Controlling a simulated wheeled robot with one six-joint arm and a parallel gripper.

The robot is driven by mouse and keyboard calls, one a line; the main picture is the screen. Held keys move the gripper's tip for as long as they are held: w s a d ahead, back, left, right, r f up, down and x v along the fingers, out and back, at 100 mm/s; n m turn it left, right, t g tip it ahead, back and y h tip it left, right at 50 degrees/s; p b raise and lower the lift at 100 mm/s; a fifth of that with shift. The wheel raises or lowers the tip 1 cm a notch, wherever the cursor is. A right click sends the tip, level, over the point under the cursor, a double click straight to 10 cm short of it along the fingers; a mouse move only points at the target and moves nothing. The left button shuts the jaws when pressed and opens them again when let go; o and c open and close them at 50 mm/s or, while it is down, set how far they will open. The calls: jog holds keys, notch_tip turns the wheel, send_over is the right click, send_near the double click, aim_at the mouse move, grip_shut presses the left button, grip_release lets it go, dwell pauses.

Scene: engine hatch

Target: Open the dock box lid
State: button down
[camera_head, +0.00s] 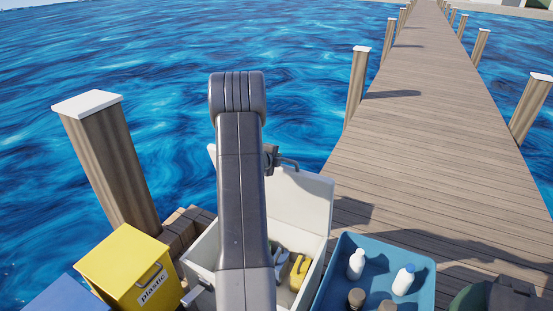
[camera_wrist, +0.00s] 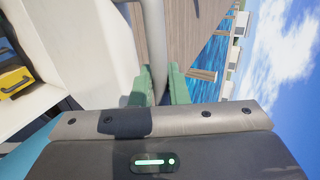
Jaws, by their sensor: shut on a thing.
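The white dock box (camera_head: 203,247) stands on the dock in the head view, partly hidden behind my arm. Its lid (camera_head: 312,203) is raised, standing steeply at the far side, so the inside shows. A yellow item (camera_head: 300,271) lies inside. My gripper (camera_head: 272,158) is at the lid's upper edge, partly hidden by my arm, on the grey lid handle (camera_head: 290,163). In the wrist view, the green fingers of my gripper (camera_wrist: 158,88) are shut on the handle bar (camera_wrist: 154,40), which runs between them. The pale lid panel (camera_wrist: 88,50) is just left of the fingers.
A yellow bin marked "plastic" (camera_head: 130,268) and a blue bin (camera_head: 66,296) stand left of the box. A blue crate (camera_head: 330,288) with bottles stands close on the right. A wooden post (camera_head: 110,160) rises at the left. Water lies beyond; the pier planks (camera_head: 415,130) are clear.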

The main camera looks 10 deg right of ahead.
jog(key=c, duration=1.5)
grip_release()
jog(key=b+v, duration=0.2)
jog(key=v, duration=1.2)
jog(key=shift+w+f, duration=0.1)
jog(key=shift+w, duration=0.05)
jog(key=p+x, duration=0.1)
jog(key=x, duration=1.1)
jog(key=shift+p, duration=0.35)
